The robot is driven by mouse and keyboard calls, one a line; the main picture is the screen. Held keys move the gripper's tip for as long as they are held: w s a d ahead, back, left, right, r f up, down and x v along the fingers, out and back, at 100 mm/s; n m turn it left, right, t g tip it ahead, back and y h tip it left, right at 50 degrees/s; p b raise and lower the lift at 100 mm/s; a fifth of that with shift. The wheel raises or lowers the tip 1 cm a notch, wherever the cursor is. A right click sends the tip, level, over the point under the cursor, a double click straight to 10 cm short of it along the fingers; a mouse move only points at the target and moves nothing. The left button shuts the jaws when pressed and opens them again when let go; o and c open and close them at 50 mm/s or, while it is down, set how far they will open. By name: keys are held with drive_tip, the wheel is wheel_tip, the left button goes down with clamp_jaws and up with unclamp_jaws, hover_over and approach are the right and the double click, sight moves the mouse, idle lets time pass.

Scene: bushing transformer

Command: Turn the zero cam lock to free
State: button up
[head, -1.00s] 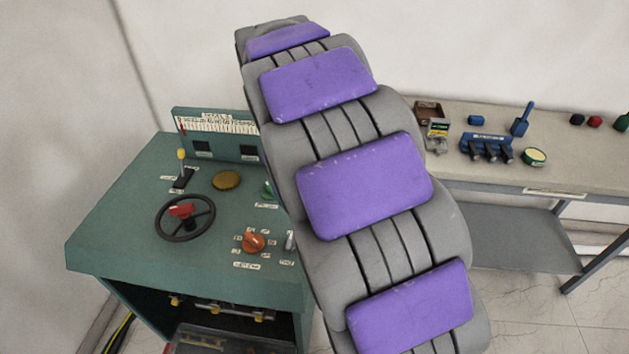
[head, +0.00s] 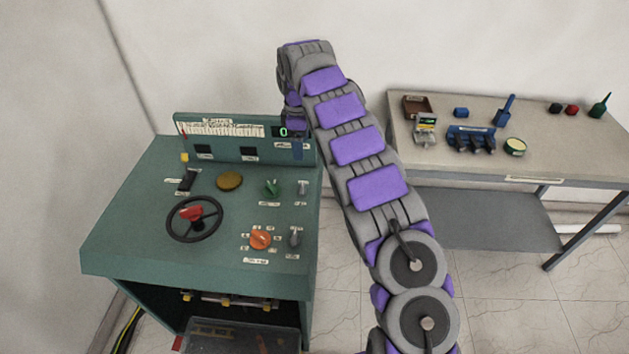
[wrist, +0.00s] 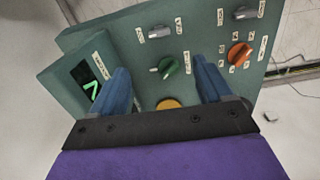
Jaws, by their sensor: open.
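The green control console (head: 105,240) carries several knobs, and their labels are too small to read, so I cannot tell which one is the zero cam lock. A green knob (head: 271,187) sits mid-panel, with a grey knob (head: 303,188) to its right. An orange knob (head: 260,239) and another grey knob (head: 294,239) are nearer the front. My gripper (head: 297,150) is open over the console's back right. In the wrist view, the green knob (wrist: 172,66) appears between the open blue fingers, with a grey knob (wrist: 158,31) above it. No contact shows.
A black handwheel with a red centre (head: 194,219) and a brass dome (head: 229,181) are on the panel's left. The upright back panel has a lit green display (head: 283,132). A workbench (head: 560,145) with small tools stands to the right.

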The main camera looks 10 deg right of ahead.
sight(302, 187)
drive_tip(key=f, duration=0.5)
drive_tip(key=f+b, duration=0.1)
drive_tip(key=f, duration=0.5)
drive_tip(key=f+b, duration=0.1)
drive_tip(key=f, duration=0.5)
drive_tip(key=shift+w+a+f, duration=0.2)
drive_tip(key=shift+w, duration=0.05)
drive_tip(key=shift+d+f, duration=0.1)
drive_tip(key=shift+f, duration=0.2)
drive_tip(key=shift+r, duration=0.1)
drive_tip(key=c, duration=1)
